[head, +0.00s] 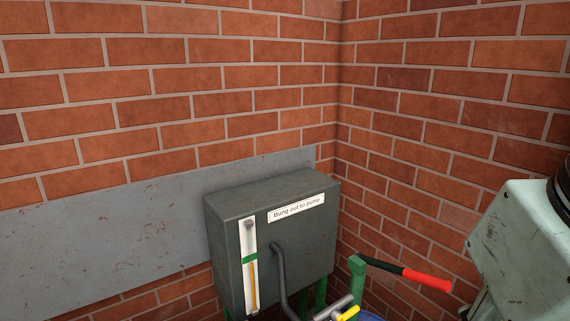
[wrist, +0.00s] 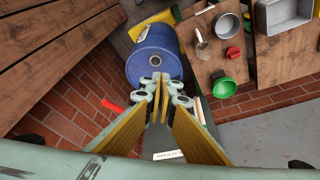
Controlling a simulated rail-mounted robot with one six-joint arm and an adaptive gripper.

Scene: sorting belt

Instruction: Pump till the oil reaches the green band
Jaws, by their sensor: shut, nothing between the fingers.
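The dark grey tank (head: 270,240) hangs in the brick corner, labelled "Bung out to pump". Its white sight gauge (head: 247,235) carries a green band (head: 250,258). An amber oil column (head: 254,286) rises to about the band's lower edge; I cannot tell whether it enters the band. The red-ended pump lever (head: 428,279) slants down right from a green post (head: 357,267); its red grip also shows in the wrist view (wrist: 113,106). The blue drum (wrist: 152,52) lies beyond my gripper (wrist: 157,78), which is shut and empty. Drum contact is unclear.
A wooden bench (wrist: 208,70) beside the drum holds a green funnel (wrist: 224,88), a red round cap (wrist: 232,53) and a grey tray (wrist: 285,12). A dark hose (head: 281,275) runs down the tank front. Brick walls close in the corner.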

